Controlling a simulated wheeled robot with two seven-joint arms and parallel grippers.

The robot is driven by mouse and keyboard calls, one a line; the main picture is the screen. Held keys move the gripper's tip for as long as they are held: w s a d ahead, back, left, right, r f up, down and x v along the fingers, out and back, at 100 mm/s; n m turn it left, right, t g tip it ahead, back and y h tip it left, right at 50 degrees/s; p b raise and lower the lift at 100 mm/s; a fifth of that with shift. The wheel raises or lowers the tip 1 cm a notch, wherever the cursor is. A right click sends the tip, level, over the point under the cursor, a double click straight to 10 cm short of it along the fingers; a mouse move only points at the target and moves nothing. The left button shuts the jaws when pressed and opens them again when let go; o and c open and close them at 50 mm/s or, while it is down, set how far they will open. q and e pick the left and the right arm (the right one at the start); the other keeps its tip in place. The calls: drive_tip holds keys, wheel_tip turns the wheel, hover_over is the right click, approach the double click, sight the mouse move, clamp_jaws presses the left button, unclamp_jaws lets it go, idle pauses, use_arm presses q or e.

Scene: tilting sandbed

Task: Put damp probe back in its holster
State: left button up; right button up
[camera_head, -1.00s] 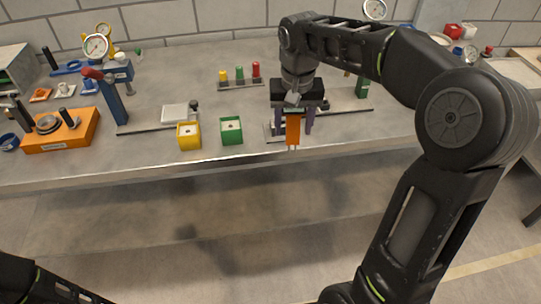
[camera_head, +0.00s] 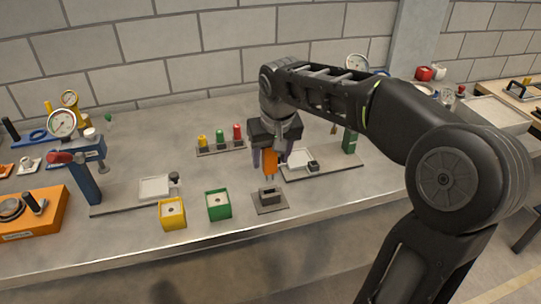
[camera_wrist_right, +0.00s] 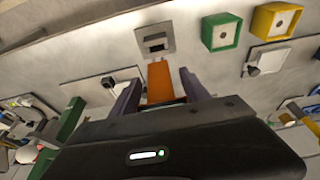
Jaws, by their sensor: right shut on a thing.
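The damp probe is an orange block (camera_head: 269,161) with thin prongs pointing down. My right gripper (camera_head: 270,158) is shut on it between purple fingers and holds it upright. The holster (camera_head: 270,197) is a small dark grey slotted block on a flat plate near the bench's front edge. In the head view the prongs end just above the holster, seemingly apart from it. In the right wrist view the orange probe (camera_wrist_right: 160,80) points toward the holster (camera_wrist_right: 155,42), with a visible gap in the picture. My left gripper is out of view.
A green box (camera_head: 218,206) and a yellow box (camera_head: 172,214) stand left of the holster. A white pan on a plate (camera_head: 318,164) lies close behind right. A rack of yellow, green and red pegs (camera_head: 220,148) stands behind. Bare bench lies right of the holster.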

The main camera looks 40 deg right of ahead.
sight(271, 175)
drive_tip(key=shift+f+b, duration=1.1)
drive_tip(key=shift+f, duration=0.55)
drive_tip(key=shift+f+b, duration=0.35)
drive_tip(key=shift+f+b, duration=1.2)
drive_tip(key=shift+f, duration=0.3)
drive_tip(key=o, duration=1.3)
